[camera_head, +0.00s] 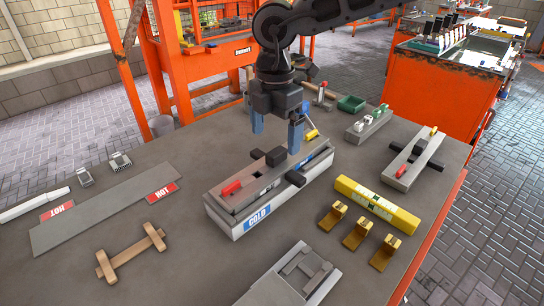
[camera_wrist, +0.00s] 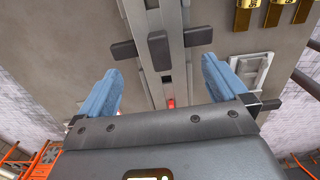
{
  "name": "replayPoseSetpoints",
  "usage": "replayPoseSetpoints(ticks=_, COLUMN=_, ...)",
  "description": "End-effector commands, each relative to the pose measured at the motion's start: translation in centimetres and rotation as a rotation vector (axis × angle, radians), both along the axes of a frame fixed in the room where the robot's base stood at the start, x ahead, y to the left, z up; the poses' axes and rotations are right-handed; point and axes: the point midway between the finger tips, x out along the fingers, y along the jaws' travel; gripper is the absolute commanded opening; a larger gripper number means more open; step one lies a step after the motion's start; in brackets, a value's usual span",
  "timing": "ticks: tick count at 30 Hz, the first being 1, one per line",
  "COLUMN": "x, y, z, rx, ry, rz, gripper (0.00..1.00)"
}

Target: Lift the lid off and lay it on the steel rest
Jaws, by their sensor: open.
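A long grey mould (camera_head: 230,220) with a blue COLD label lies in the middle of the bench. A narrow grey lid-like top with a black knob (camera_head: 277,156) in its middle lies on it; black side lugs stick out. The knob also shows in the wrist view (camera_wrist: 159,50). My gripper (camera_head: 276,141) is open, its two blue fingers pointing down above the knob, on either side of it. In the wrist view, the gripper (camera_wrist: 160,67) holds nothing. A flat grey plate (camera_head: 105,212) with red HOT labels, possibly the steel rest, lies bare at the left.
A wooden H-shaped piece (camera_head: 130,254) lies in front of the plate. A yellow level-like bar (camera_head: 377,203) and several brass brackets (camera_head: 358,233) are on the right. A grey tray (camera_head: 292,277) sits at the front edge. A similar mould (camera_head: 412,160) lies at the far right.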

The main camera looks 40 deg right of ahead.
Motion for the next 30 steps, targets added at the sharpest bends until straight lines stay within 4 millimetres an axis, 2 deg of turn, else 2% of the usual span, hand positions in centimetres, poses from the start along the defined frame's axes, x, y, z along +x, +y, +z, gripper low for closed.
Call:
replayPoseSetpoints(ticks=5, x=-0.1, y=-0.1, z=-1.6, rx=0.003, ry=0.001, rz=0.001, gripper=1.0)
replayPoseSetpoints(ticks=13, x=-0.1, y=-0.4, z=-5.3, rx=0.003, ry=0.0, rz=0.003, gripper=1.0)
replayPoseSetpoints(ticks=22, x=-0.1, y=-0.4, z=-5.9, rx=0.002, ry=-0.001, rz=0.003, gripper=1.0)
replayPoseSetpoints(ticks=30, x=-0.1, y=-0.4, z=-5.9, rx=0.002, ry=-0.001, rz=0.003, gripper=0.75)
